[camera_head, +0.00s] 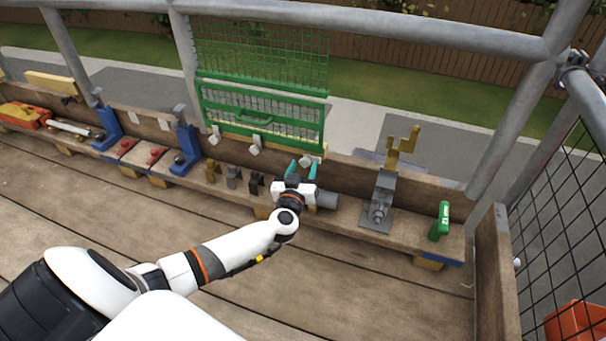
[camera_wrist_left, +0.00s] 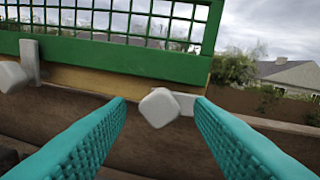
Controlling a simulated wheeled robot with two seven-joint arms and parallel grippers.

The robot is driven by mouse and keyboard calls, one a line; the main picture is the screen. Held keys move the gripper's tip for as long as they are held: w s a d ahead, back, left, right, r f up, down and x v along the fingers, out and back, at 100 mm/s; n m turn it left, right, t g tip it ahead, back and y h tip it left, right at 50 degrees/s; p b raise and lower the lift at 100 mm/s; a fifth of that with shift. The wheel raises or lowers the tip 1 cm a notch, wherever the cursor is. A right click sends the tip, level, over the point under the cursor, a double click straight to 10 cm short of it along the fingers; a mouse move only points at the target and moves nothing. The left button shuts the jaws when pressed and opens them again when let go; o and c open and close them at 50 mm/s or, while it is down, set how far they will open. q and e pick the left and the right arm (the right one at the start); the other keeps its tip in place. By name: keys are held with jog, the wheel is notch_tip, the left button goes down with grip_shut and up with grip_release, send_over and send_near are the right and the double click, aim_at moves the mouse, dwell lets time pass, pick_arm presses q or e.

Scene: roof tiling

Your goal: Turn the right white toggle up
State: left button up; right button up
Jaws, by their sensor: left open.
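The right white toggle (camera_head: 306,160) sits on the yellow wooden strip under the green mesh panel (camera_head: 262,112). In the left wrist view its white knob (camera_wrist_left: 159,108) lies between my fingertips, with its flat plate pointing sideways to the right. The middle toggle (camera_head: 254,144) also shows in the left wrist view (camera_wrist_left: 14,76), its plate upright against the green frame. The left toggle (camera_head: 214,134) is farther left. My left gripper (camera_head: 304,167) is open, with its teal fingers on either side of the right toggle; contact cannot be told. My right gripper is out of view.
A plank shelf holds small dark clamps (camera_head: 233,178), a grey cylinder (camera_head: 327,199), a metal stand with a yellow bracket (camera_head: 381,197) and a green-handled item (camera_head: 440,222). Scaffold rails and a side mesh bound the deck. The plank floor is clear.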

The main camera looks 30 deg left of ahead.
pick_arm(q)
jog(key=shift+w+a, duration=0.15)
jog(key=shift+w, duration=0.2)
jog(key=shift+c, duration=0.6)
